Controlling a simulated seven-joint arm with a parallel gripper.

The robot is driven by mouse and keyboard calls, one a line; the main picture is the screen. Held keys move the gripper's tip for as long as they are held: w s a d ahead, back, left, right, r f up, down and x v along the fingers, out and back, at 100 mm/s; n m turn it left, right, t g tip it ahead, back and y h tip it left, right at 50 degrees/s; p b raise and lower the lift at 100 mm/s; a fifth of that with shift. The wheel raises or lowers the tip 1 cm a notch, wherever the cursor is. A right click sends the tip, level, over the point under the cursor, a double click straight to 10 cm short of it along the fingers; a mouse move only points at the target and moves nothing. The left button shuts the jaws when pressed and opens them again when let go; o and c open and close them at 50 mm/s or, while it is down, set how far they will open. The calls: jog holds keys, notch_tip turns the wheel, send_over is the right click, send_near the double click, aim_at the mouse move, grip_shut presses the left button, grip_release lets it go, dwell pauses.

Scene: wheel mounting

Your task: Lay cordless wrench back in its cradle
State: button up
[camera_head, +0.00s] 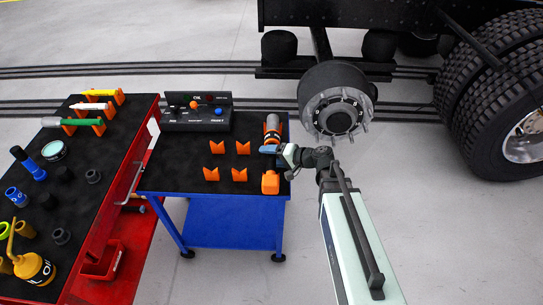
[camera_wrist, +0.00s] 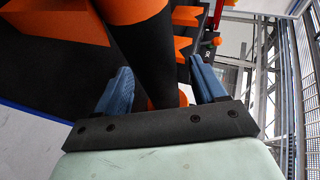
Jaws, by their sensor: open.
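The cordless wrench (camera_head: 272,124) lies along the right edge of the blue cart's black top, with a grey nose, an orange band and an orange block (camera_head: 270,183) at the near end. My gripper (camera_head: 272,150) is at the wrench's middle, reaching in from the right and partly covering it. In the wrist view, the wrench's black body (camera_wrist: 150,55) with its orange band passes between the two blue fingers, which stand apart from each other. Orange V-shaped cradle pieces (camera_head: 243,147) stand just left of the wrench. Whether a cradle bears the wrench underneath is hidden.
A control box (camera_head: 196,112) with buttons stands at the back of the blue cart (camera_head: 232,222). A red cart (camera_head: 122,205) with sockets, tools and an oil can (camera_head: 35,268) stands at left. A wheel hub (camera_head: 338,115) and tyres (camera_head: 495,85) are at right.

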jog(key=v, duration=1.4)
jog(key=shift+a, duration=0.15)
jog(key=s+d+f+g+h, duration=0.2)
jog(key=s+d+f+h, duration=0.15)
jog(key=f, duration=0.45)
jog(key=s+d+f+g+h, duration=0.2)
jog(key=s+d+f+h, duration=0.1)
jog(key=s+f, duration=0.3)
jog(key=s+d+f+g+h, duration=0.2)
jog(key=s+d+f+h, duration=0.15)
jog(key=f, duration=0.55)
jog(key=s+a+f+n+g+h, duration=0.1)
jog(key=s+f+g, duration=0.2)
jog(key=s+f, duration=0.4)
jog(key=s+a+f+n+g+h, duration=0.1)
jog(key=s+f+g, duration=0.2)
jog(key=s+f, duration=0.5)
jog(key=s, duration=0.8)
jog(key=shift+s+a+f+n, duration=0.2)
jog(key=shift+s+n, duration=0.15)
jog(key=shift+n, duration=0.05)
